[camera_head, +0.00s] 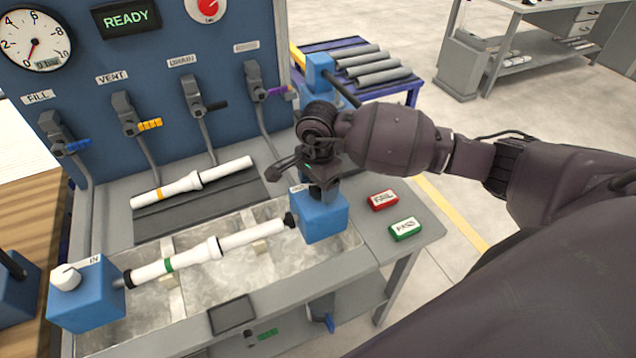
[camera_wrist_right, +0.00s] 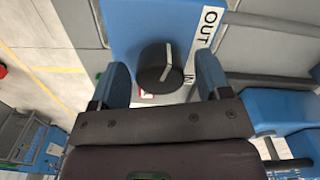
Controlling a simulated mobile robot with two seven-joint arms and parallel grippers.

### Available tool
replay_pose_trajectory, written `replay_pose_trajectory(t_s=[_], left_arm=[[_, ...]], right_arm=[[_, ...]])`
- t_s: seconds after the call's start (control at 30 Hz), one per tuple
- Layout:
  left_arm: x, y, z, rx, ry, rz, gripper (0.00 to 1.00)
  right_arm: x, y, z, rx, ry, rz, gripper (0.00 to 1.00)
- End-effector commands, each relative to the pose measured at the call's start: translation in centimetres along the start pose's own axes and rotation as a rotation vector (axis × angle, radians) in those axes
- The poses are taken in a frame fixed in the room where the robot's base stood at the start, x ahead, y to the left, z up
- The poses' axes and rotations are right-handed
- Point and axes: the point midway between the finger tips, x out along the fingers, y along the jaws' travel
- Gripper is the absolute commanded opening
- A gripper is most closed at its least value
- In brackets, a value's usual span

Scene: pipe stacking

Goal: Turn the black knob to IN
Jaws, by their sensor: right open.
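The black knob (camera_wrist_right: 158,68) sits on top of a blue block (camera_wrist_right: 140,20), beside a white label reading OUT and IN. A white pointer line on the knob runs toward the top of the wrist view, leaning slightly right, near OUT. My right gripper (camera_wrist_right: 164,66) is open, with one blue finger on each side of the knob and a visible gap on both sides. In the head view my right gripper (camera_head: 322,182) is above the right-hand blue block (camera_head: 324,217) and hides most of the knob. My left gripper is not in view.
A white pipe with a green band (camera_head: 190,257) runs from the left blue block (camera_head: 88,290), marked IN, to the right one. Another white pipe (camera_head: 190,186) lies on the dark rack behind. The panel reads READY.

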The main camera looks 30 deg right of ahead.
Motion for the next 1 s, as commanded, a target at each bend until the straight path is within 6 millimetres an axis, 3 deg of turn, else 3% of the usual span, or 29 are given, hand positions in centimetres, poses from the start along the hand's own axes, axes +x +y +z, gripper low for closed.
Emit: replay_pose_trajectory(t_s=[0.2,0.53,1.0], left_arm=[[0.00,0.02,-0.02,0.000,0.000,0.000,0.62],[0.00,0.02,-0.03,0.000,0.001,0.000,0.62],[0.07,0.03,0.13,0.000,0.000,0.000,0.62]], right_arm=[[0.04,0.01,0.00,0.000,0.000,0.000,0.71],[0.02,0.01,0.00,0.000,0.000,0.001,0.22],[0.02,0.02,-0.06,0.119,0.002,0.002,0.22]])
